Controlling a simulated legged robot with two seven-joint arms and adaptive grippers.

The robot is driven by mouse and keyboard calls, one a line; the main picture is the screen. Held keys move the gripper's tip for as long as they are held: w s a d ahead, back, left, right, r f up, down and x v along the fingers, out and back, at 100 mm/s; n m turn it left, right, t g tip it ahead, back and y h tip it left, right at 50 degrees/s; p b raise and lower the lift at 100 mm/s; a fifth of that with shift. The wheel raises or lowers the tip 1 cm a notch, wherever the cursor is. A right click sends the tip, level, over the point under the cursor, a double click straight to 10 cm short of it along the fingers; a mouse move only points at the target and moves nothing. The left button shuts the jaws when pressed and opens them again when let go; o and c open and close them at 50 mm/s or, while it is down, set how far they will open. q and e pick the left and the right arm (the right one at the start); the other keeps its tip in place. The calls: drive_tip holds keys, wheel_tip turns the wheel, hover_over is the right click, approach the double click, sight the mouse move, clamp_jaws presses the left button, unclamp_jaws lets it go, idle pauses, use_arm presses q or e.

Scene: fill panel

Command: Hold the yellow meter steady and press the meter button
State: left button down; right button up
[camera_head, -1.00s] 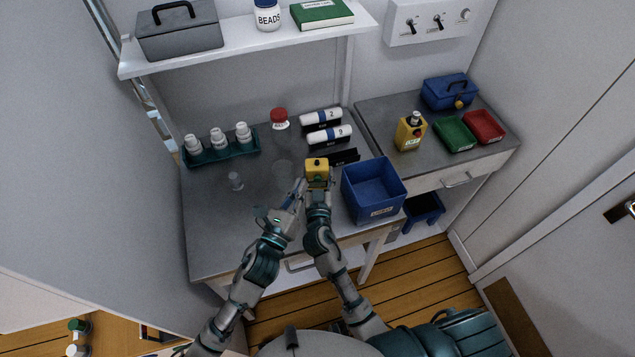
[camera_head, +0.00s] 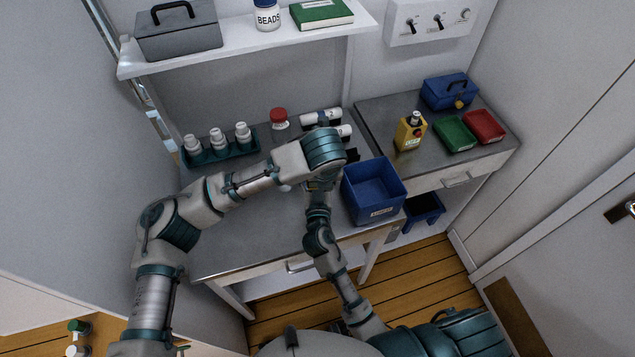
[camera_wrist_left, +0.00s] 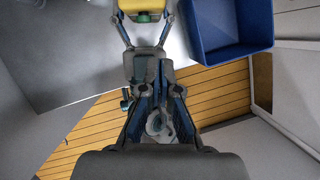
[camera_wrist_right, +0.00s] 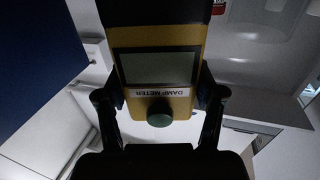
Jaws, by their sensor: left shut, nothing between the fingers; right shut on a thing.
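The yellow damp meter (camera_wrist_right: 185,100) is upright between the fingers of my right gripper (camera_wrist_right: 159,92), its screen and round green button (camera_wrist_right: 159,114) facing the right wrist camera. In the left wrist view the meter's yellow body (camera_wrist_left: 138,5) and green button (camera_wrist_left: 148,17) show at the top edge. My left gripper (camera_wrist_left: 154,78) is shut and empty, pointing toward the right gripper, its tips short of the button in the picture. Their depth gap I cannot tell. In the head view my left wrist hides the left gripper and most of the meter.
A blue bin (camera_head: 373,188) stands right of my right gripper. A green rack (camera_head: 222,150) with white bottles and a red-lidded jar (camera_head: 279,119) stand behind.

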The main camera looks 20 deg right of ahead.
use_arm(q)
drive_tip(key=shift+w+a+n+y, duration=0.4)
drive_tip(key=shift+a, duration=0.4)
drive_tip(key=x, duration=1)
